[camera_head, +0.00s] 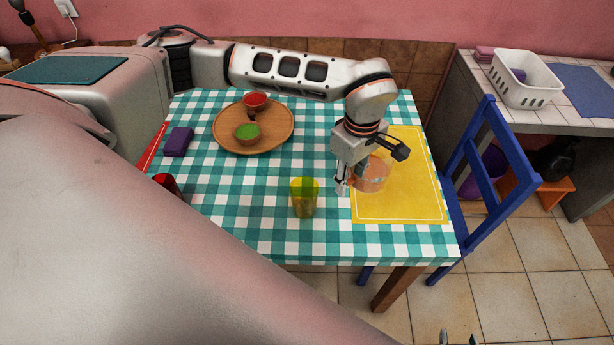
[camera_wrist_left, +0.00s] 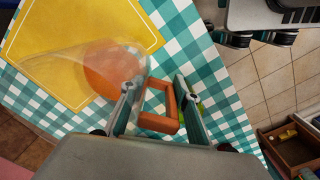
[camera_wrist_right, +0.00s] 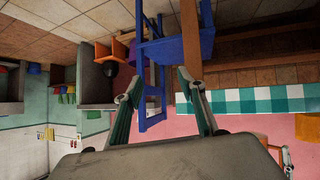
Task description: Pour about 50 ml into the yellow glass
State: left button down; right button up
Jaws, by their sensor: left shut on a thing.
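The yellow glass (camera_head: 304,205) stands upright on the checked cloth near the table's front edge. A clear jug with orange contents (camera_head: 372,174) is right of the glass, at the left part of the yellow mat. My left gripper (camera_head: 343,188) is shut on the jug's orange handle (camera_wrist_left: 159,122). The jug's clear body (camera_wrist_left: 75,62) spreads left in the left wrist view. I cannot tell whether it touches the mat. A yellow-green piece, likely the glass, shows behind a finger in that view. My right gripper (camera_wrist_right: 160,88) is open and empty, away from the table.
A yellow mat (camera_head: 415,195) lies at the table's right. A round wooden tray (camera_head: 225,126) holds a red bowl and a green bowl. A purple block (camera_head: 178,141) and a partly hidden red cup (camera_head: 165,181) are at left. A blue chair (camera_head: 491,165) stands right.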

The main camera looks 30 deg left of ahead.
pick_arm(q)
jog(key=s+d+f+n, duration=0.1)
jog(key=d+f+n, duration=0.1)
jog(key=n, duration=0.3)
jog(key=s+d+f+n+p, duration=0.1)
jog(key=d+f+n, duration=0.1)
jog(key=d+n, duration=0.2)
jog(key=s+d+f+n+p, duration=0.1)
jog(key=d+f+n, duration=0.2)
jog(key=n, duration=0.3)
jog(key=shift+n, duration=0.3)
jog(key=shift+s+d+f+n+p, duration=0.25)
jog(key=shift+d+n, duration=0.2)
jog(key=shift+n, duration=0.35)
jog(key=shift+s+d+f+n+p, duration=0.15)
jog(key=shift+s+d+f+n, duration=0.2)
jog(key=shift+n, duration=0.45)
pick_arm(e)
jog(key=shift+s+d+r, duration=0.4)
jog(key=shift+d+r, duration=0.15)
jog(key=shift+r, duration=0.05)
pick_arm(q)
jog(key=shift+r, duration=0.1)
